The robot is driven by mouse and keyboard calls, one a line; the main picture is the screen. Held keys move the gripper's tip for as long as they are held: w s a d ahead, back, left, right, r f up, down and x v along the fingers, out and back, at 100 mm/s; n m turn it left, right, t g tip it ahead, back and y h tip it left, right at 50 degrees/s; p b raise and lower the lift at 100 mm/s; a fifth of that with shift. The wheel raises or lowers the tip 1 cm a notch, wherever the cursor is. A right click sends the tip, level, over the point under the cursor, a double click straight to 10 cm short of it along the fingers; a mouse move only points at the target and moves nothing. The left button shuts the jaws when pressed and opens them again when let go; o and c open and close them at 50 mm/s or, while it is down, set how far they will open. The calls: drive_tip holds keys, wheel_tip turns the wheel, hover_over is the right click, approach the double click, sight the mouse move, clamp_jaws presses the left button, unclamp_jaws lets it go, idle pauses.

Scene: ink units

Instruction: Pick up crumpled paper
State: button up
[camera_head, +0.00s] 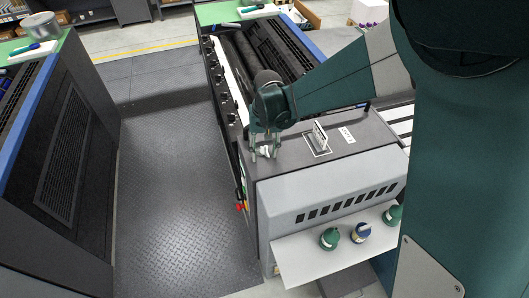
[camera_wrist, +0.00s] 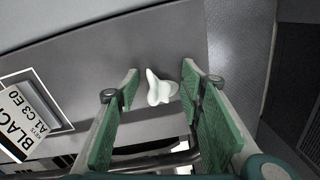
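The crumpled paper (camera_wrist: 160,90) is a small white wad lying on the dark grey top of the ink unit (camera_wrist: 100,60). In the wrist view it shows between the fingertips of my gripper (camera_wrist: 160,80), with a gap on either side. In the head view my gripper (camera_head: 265,150) points down over the near left corner of the unit's top, and the paper (camera_head: 265,152) shows small and white at its fingertips. The fingers are open and do not visibly touch the paper. The exact height of the fingertips over the surface is hard to tell.
Ink containers (camera_head: 329,238) stand on a white shelf (camera_head: 300,262) at the unit's front. The unit's edge drops to a patterned walkway (camera_head: 180,190) on the left.

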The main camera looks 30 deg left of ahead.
sight(264, 153)
drive_tip(key=c, duration=0.5)
drive_tip(key=shift+r, duration=0.1)
drive_tip(key=shift+r, duration=0.1)
drive_tip(key=shift+c, duration=0.2)
wheel_tip(264, 153, up, 10)
idle(0.4)
drive_tip(key=shift+f, duration=0.2)
idle(0.3)
